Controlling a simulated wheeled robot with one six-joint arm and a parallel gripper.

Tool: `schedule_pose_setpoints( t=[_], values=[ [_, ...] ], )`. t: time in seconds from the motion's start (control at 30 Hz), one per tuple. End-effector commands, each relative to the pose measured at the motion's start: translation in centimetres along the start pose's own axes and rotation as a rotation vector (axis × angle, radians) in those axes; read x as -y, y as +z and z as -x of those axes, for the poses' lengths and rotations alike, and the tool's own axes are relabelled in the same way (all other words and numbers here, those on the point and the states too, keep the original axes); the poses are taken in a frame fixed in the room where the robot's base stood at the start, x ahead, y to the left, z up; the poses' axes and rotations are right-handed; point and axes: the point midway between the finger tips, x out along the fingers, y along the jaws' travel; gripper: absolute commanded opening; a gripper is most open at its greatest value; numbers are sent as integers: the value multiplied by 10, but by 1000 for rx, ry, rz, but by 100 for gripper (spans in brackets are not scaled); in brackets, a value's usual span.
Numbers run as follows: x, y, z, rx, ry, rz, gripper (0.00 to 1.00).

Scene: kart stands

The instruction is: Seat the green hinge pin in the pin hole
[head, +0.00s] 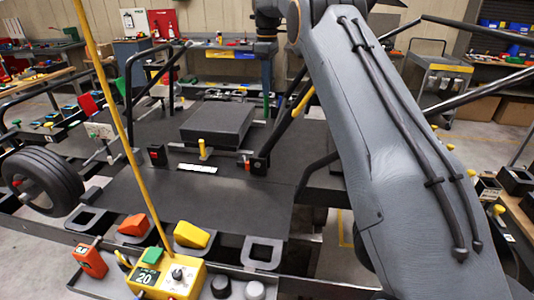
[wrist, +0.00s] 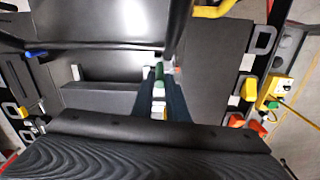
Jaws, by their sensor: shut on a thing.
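In the wrist view, the two dark fingers of my gripper (wrist: 159,76) are closed together around a small green piece that looks like the green hinge pin (wrist: 159,70). Only a short part of the pin shows between the fingertips; the fingers hide the rest. White and yellow bits show between the fingers lower down, and I cannot tell what they belong to. I cannot make out the pin hole, nor whether the pin touches anything. In the head view, my arm fills the right side, and neither gripper nor pin shows.
A dark kart deck (head: 220,205) spreads in front, with a raised black block (head: 218,124) and a yellow knob (head: 203,149). A yellow control box (head: 190,283) with a tall yellow pole stands at the front. A wheel (head: 45,180) is at the left.

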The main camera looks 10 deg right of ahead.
Motion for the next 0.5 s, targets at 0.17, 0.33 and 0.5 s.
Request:
schedule_pose_setpoints(
  t=[0.17, 0.33, 0.5],
  values=[
    [-6, -4, 2, 0, 0, 20, 0],
    [-7, -4, -25, 1, -1, 24, 0],
    [-7, -4, -68, 1, -2, 23, 0]
  ],
)
